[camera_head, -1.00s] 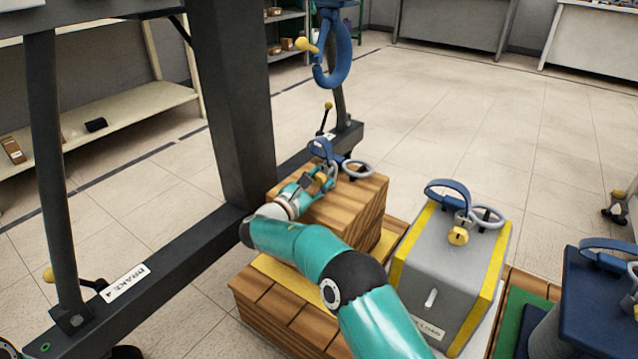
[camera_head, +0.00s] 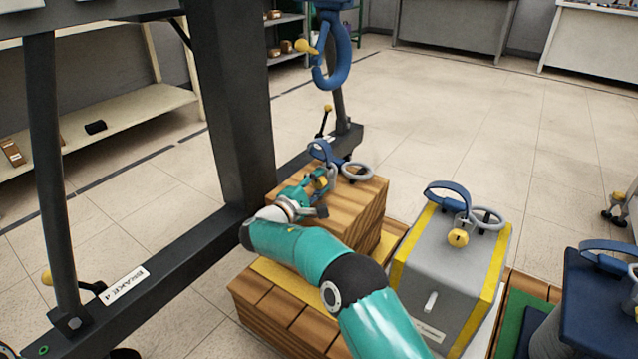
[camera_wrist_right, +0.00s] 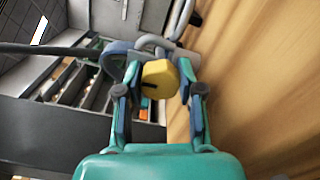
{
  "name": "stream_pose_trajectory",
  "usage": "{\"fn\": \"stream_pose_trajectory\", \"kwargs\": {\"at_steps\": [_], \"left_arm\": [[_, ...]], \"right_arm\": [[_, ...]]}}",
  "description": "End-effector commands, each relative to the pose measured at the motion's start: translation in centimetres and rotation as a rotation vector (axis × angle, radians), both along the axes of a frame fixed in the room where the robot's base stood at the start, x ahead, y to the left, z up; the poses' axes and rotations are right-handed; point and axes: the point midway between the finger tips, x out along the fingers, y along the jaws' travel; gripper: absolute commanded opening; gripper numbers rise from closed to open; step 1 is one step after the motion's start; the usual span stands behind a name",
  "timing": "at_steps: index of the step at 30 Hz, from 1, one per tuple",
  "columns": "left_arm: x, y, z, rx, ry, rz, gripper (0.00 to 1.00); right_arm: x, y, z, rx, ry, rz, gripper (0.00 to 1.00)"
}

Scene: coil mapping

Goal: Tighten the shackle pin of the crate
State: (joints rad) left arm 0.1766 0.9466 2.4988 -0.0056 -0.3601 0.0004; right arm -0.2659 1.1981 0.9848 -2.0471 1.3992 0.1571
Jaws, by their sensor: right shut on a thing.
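My right gripper (camera_head: 318,184) is at the shackle, reaching in from the front over the crate's top. In the right wrist view its fingers (camera_wrist_right: 158,95) are shut on the yellow pin head (camera_wrist_right: 160,79), with the shackle bow just behind it. The fingers partly cover the pin in the head view. My left gripper is not in view.
A grey load with yellow edges (camera_head: 455,275) and its own shackle stands right of the crate. A dark blue block (camera_head: 600,290) is at far right. A blue hook (camera_head: 335,60) hangs behind the crate. A dark frame post (camera_head: 232,100) rises close on the left.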

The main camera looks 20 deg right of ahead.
Motion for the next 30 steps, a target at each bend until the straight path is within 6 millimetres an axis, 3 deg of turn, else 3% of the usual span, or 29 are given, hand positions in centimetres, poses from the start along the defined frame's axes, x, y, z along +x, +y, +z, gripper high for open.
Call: {"fn": "stream_pose_trajectory", "kwargs": {"at_steps": [17, 18, 21, 22, 30], "left_arm": [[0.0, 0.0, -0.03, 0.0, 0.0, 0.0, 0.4], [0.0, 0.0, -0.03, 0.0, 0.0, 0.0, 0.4], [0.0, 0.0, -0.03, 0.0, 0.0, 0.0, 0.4], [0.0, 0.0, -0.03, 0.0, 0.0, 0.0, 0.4], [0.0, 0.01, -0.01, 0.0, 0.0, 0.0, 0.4]], "right_arm": [[-0.01, 0.34, -0.45, 0.026, -0.023, 0.006, 0.02], [-0.02, 0.34, -0.46, 0.026, -0.023, 0.006, 0.42], [-0.02, 0.26, -0.41, 0.025, -0.023, 0.004, 0.59], [-0.02, 0.24, -0.38, 0.025, -0.023, 0.004, 0.63], [-0.03, 0.06, -0.26, 0.024, -0.025, 0.001, 0.63]]}}
